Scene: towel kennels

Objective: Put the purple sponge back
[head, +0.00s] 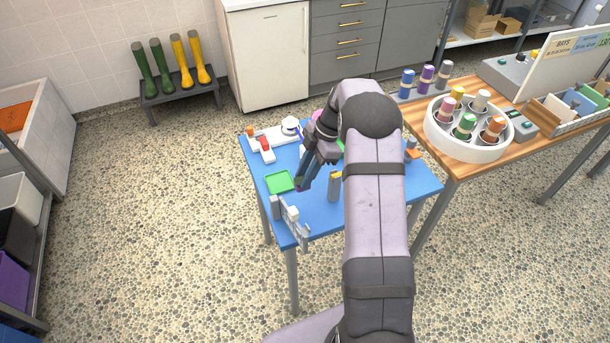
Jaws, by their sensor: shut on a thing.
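My gripper (304,184) reaches down over the blue table (318,215), just right of a green tray (280,182). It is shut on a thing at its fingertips. A small purple patch (298,189) shows there, which looks like the purple sponge. Most of it is hidden by the fingers, and I cannot tell whether it touches the table.
A grey block with a yellow top (335,187) stands right of my gripper. A pale rack (290,216) stands at the table's front left edge. Red and white items (266,147) lie behind. A wooden table (466,170) with a round white carousel (438,135) is right.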

